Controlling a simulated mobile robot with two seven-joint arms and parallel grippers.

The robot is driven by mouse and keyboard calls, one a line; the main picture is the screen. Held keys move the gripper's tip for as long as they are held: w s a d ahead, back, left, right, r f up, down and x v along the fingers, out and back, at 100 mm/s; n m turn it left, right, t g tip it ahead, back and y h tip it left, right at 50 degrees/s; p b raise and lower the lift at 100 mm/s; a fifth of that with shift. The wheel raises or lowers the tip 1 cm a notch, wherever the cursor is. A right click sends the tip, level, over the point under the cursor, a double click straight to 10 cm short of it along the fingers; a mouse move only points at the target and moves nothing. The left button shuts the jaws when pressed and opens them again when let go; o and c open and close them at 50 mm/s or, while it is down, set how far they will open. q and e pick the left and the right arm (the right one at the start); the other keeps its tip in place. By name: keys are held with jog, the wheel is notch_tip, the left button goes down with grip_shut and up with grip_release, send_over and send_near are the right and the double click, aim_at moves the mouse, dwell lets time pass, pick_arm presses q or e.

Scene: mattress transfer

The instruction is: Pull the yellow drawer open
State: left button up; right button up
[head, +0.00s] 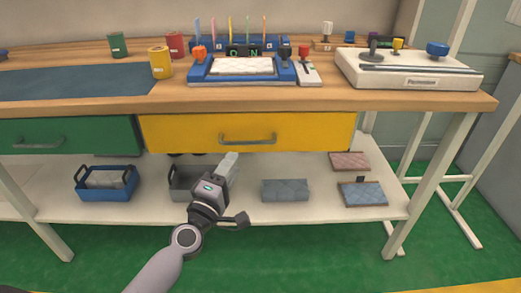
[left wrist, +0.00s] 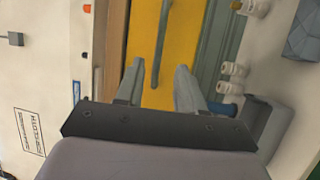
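The yellow drawer (head: 190,134) is under the wooden tabletop, with a grey bar handle (head: 248,141) across its front. It looks shut or nearly so. My left gripper (head: 231,158) is just below the handle, near the drawer's lower edge. In the left wrist view the left gripper (left wrist: 160,68) is open, with two grey fingers apart. The handle (left wrist: 162,40) runs up the picture between the two fingers, over the yellow drawer front (left wrist: 185,40). I cannot tell whether it is inside the grip or beyond it. My right gripper is not in view.
A green drawer (head: 85,132) is to the left. The lower shelf (head: 325,208) holds a blue bin (head: 105,190), a grey bin (head: 185,182) and several padded blocks.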

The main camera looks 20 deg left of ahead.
aim_at(244, 144)
pick_arm(q)
jog(key=shift+b+x, duration=0.35)
jog(key=shift+x, duration=3.25)
grip_shut()
